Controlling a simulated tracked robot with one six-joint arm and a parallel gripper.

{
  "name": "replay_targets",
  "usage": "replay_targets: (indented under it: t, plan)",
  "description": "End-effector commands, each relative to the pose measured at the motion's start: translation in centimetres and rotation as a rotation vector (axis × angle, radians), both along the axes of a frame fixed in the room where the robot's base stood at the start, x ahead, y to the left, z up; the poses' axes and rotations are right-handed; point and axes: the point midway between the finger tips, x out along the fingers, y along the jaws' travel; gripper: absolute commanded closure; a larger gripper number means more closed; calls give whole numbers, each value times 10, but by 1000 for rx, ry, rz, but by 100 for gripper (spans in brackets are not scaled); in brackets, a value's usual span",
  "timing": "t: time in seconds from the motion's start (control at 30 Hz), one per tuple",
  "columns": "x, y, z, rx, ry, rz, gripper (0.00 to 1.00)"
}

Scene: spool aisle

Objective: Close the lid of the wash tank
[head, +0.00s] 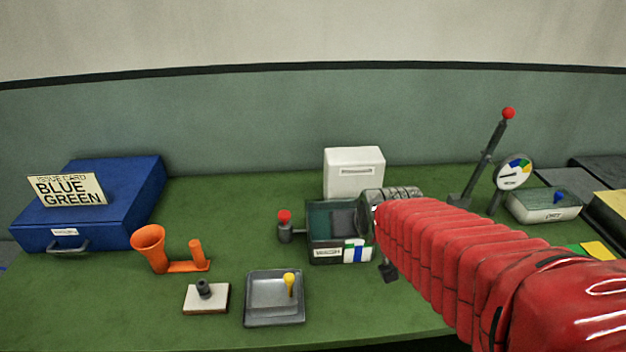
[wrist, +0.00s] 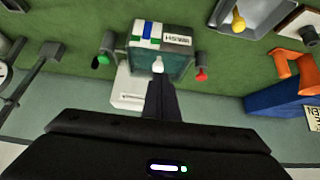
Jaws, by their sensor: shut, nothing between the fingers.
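The wash tank (head: 325,254) is a dark green-grey open box near the middle of the bench, with a label and blue, white and green stripes on its front. In the wrist view the tank (wrist: 178,39) appears upside down, with its label readable as WASH. A white upright block (head: 354,172) with a slot stands behind it; I cannot tell whether it is the raised lid. My gripper (wrist: 161,84) is shut and empty, its narrow dark tips over the tank in the wrist view. A small white thing (wrist: 158,64) shows at the tips. My red arm hides the tank's right side.
A red-knobbed post (head: 284,226) stands left of the tank. A grey tray (head: 262,317) with a yellow knob and an orange funnel piece (head: 150,246) are nearer. A blue case (head: 105,218) is at left. A red-tipped lever (head: 487,155) and a dial (head: 514,172) stand at right.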

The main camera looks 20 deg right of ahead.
Motion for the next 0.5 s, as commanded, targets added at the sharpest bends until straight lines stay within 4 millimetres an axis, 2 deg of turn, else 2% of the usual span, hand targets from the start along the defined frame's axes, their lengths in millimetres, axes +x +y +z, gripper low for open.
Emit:
replay_targets:
  t: [0.2, 0.5]
  plan:
    - [-12, 3, 3, 0, -1, 1, 100]
    - [-13, 3, 3, 0, 0, 1, 100]
